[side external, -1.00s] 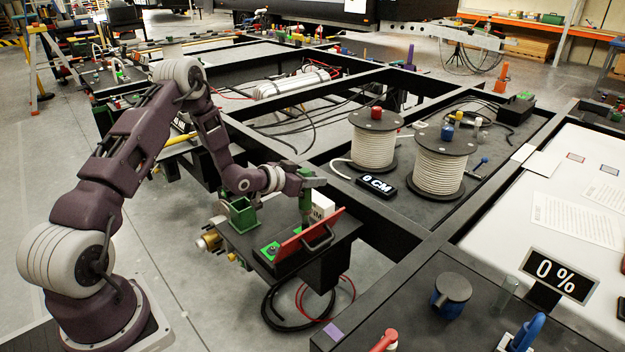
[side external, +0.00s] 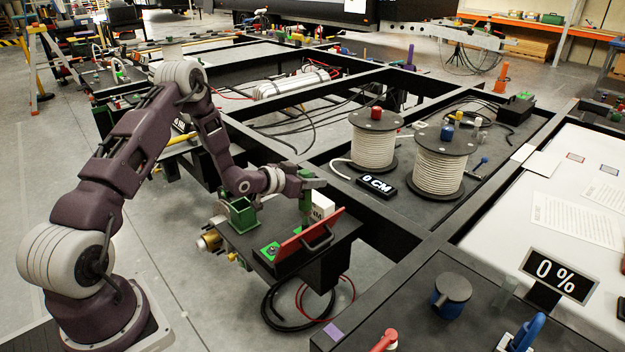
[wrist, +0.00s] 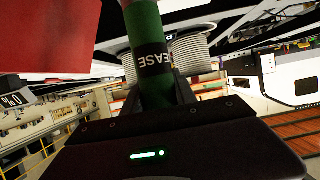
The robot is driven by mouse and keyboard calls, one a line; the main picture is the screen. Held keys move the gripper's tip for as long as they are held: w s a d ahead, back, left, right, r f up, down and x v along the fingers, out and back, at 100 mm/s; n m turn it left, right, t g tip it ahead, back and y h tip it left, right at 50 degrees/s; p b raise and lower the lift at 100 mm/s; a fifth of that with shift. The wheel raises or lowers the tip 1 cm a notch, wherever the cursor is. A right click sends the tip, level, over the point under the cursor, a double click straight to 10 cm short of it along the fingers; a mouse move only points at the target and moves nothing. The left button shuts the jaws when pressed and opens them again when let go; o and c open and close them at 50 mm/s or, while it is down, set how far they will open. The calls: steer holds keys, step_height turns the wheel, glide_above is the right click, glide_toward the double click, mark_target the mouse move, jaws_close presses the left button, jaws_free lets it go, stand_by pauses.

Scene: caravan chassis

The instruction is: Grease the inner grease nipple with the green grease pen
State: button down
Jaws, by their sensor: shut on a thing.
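My gripper (side external: 305,184) is shut on the green grease pen (side external: 304,206), which hangs below it over the small dark platform (side external: 345,232). In the wrist view the green pen (wrist: 147,28) with its black label stands between my jaws; its tip is out of sight. A green open-topped holder (side external: 243,214) stands on the platform left of the pen. Brass-coloured fittings (side external: 209,242) stick out at the platform's left side. I cannot tell which part is the inner grease nipple, nor whether the pen touches anything.
Black chassis beams and cable spools (side external: 440,165) lie to the right. A display (side external: 558,275) reads 0 %.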

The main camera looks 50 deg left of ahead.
steer(key=shift+r, duration=0.3)
stand_by(1.5)
steer(key=shift+r, duration=2.45)
